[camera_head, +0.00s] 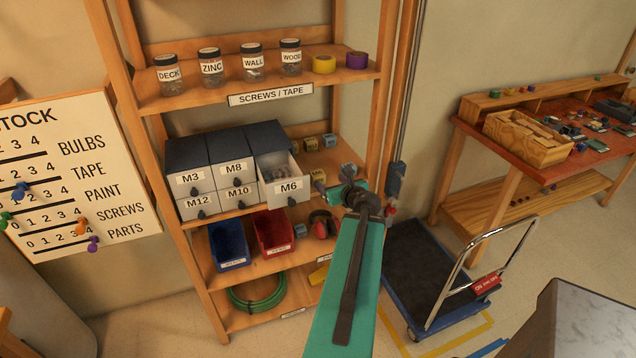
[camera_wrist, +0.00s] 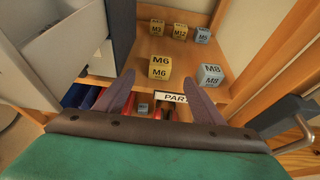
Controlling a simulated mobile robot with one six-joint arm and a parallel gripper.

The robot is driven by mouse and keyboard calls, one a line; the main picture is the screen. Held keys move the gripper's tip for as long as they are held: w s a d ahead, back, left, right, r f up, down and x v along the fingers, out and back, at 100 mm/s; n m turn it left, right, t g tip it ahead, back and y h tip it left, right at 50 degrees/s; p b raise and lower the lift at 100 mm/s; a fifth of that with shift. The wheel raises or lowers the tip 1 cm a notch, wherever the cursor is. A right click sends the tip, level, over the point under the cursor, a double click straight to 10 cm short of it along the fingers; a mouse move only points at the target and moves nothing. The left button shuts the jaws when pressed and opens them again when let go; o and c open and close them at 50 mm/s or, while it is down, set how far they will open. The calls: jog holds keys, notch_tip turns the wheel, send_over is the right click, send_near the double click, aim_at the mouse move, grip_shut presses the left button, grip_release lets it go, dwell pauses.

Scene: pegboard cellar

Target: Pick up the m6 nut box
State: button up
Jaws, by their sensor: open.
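The M6 nut box is a small yellow cube marked M6. It sits on the shelf in the wrist view (camera_wrist: 159,69), at the near edge above the PARTS label. In the head view, a yellow cube (camera_head: 318,181) stands beside the drawer unit, partly hidden. My gripper (camera_wrist: 157,82) is open, with one finger to each side of the cube as seen from the wrist. The jaws are empty. I cannot tell how far the tips are from the cube.
A blue M8 cube (camera_wrist: 211,75) sits close to the right. Yellow M3 (camera_wrist: 157,27) and M12 (camera_wrist: 180,32) cubes and a blue M5 cube (camera_wrist: 203,35) stand behind. The pulled-out M6 drawer (camera_head: 288,186) is close on the left. A shelf post (camera_head: 392,90) rises on the right.

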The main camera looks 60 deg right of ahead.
aim_at(319, 175)
jog(key=shift+w+d+f+b, duration=0.25)
jog(key=shift+w+f+b, duration=0.1)
jog(key=shift+b, duration=2.1)
jog(key=shift+p+x, duration=0.7)
jog(key=shift+x, duration=2.15)
jog(key=shift+w+d, duration=0.1)
jog(key=shift+d, duration=0.05)
jog(key=shift+p+x, duration=0.45)
jog(key=shift+x, duration=0.3)
jog(key=shift+p+x, duration=0.55)
jog(key=shift+x, duration=1.15)
jog(key=shift+c, duration=0.3)
